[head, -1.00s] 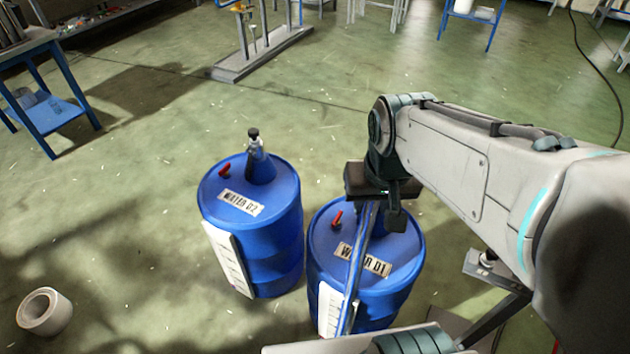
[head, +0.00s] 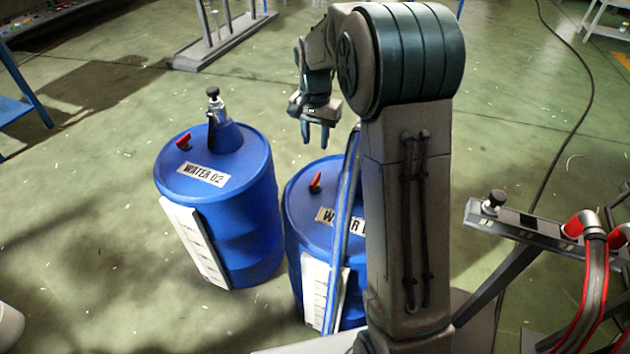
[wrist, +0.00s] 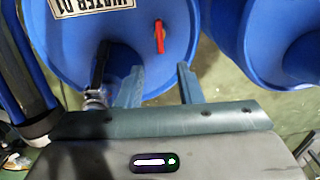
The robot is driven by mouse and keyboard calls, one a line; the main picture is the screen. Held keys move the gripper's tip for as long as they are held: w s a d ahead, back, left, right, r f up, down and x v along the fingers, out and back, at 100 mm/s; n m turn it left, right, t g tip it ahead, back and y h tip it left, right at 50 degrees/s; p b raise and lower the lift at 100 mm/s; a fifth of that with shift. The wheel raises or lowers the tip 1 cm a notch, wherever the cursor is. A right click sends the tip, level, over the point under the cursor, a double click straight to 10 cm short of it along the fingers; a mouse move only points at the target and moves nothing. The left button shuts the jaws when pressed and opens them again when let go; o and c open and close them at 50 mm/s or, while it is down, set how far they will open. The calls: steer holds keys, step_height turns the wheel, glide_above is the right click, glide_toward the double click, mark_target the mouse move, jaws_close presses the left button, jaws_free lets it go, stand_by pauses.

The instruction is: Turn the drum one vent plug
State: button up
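Drum one (head: 298,220) is a blue drum labelled WATER 01, partly hidden behind my arm in the head view. Its red vent plug (head: 315,182) stands on the lid beside the label. In the wrist view the red plug (wrist: 160,36) lies ahead of the fingertips, roughly in line with the gap between them and apart from them. My gripper (head: 317,135) is above the far part of drum one's lid. The wrist view shows the two fingers of my gripper (wrist: 162,80) spread, with nothing between them.
Drum two (head: 250,220), labelled WATER 02, stands to the left with its own red plug (head: 184,141) and a black-capped fitting (head: 214,105). A blue bar (head: 342,245) runs across drum one's front. A dark-and-silver fitting (wrist: 98,85) is close by the left finger.

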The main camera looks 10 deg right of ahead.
mark_target(316, 178)
step_height(316, 178, down, 14)
steer(key=b, duration=0.3)
steer(key=shift+r, duration=0.25)
steer(key=shift+c, duration=0.3)
jaws_close()
